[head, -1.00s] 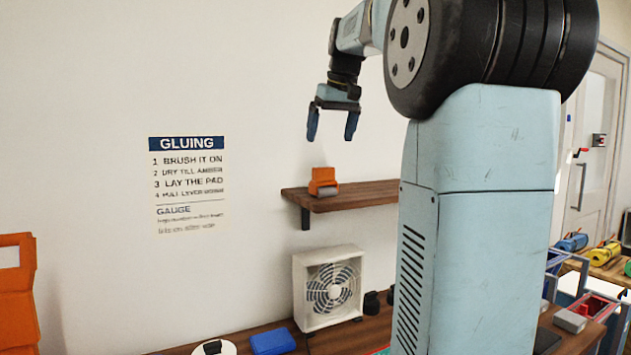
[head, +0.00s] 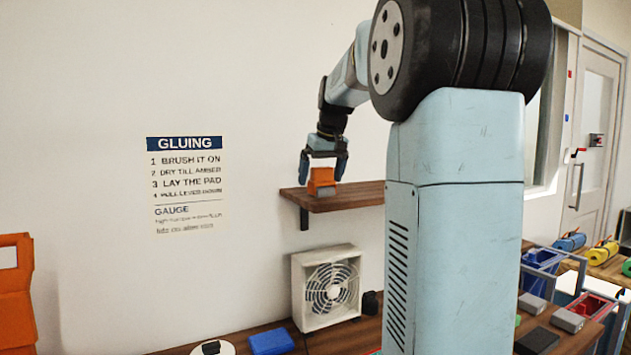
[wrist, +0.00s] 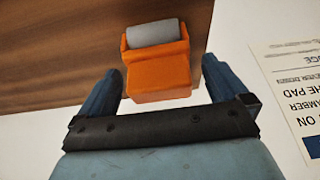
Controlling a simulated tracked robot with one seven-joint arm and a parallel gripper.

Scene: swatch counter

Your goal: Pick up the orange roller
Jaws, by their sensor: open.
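The orange roller (head: 321,179) stands on the wall shelf, an orange body with a grey cylinder at its lower front. It also shows in the wrist view (wrist: 158,72), where the grey cylinder is at its far end. My gripper (head: 326,178) is open, with one blue finger on each side of the roller's upper part. In the wrist view my gripper (wrist: 160,85) has its fingertips beside the near part of the orange body, with visible gaps on both sides. I cannot tell the exact depth of the fingers from the head view.
The brown shelf (head: 350,198) is fixed to the wall and otherwise looks bare. A white fan (head: 327,287) stands on the counter below it. A gluing sign (head: 186,185) hangs on the wall to the left. A blue block (head: 271,342) lies on the counter.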

